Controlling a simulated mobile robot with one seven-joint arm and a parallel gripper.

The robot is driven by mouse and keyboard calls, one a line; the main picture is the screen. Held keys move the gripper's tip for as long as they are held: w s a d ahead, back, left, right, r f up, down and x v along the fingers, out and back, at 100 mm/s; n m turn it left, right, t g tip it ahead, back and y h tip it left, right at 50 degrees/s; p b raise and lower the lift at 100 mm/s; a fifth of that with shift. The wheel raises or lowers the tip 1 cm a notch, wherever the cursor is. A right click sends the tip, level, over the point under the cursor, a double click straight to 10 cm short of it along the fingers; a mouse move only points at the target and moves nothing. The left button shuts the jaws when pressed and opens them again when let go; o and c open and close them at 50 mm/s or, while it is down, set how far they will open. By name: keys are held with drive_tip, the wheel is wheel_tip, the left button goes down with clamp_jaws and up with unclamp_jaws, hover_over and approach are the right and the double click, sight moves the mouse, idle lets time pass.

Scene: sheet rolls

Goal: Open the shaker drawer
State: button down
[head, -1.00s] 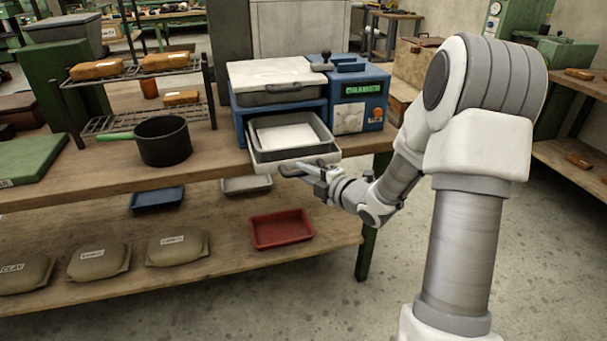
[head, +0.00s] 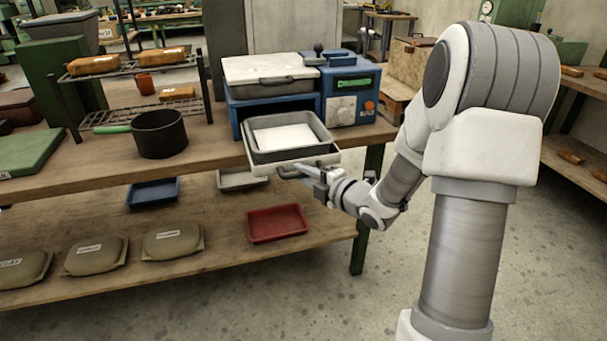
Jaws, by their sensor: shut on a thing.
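The blue shaker machine (head: 339,108) stands on the wooden bench, with a dial panel at its right and a grey-lidded top. Its drawer (head: 322,160) is pulled well out towards me and overhangs the bench's front edge. A grey tray (head: 262,152) with a white sheet (head: 285,138) sits in the drawer. My gripper (head: 297,171) is at the drawer's front, shut on its handle. The handle is mostly hidden by the fingers.
A black pot (head: 160,134) with a green handle and a wire rack (head: 120,75) stand left on the bench. A red tray (head: 277,224) and several bags lie on the lower shelf. Clear floor lies at the front right.

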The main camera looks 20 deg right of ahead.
drive_tip(key=c, duration=1.1)
unclamp_jaws()
drive_tip(key=p+v, duration=0.3)
drive_tip(key=v, duration=1.4)
drive_tip(key=shift+s+d+r, duration=0.1)
drive_tip(key=shift+s+d, duration=0.05)
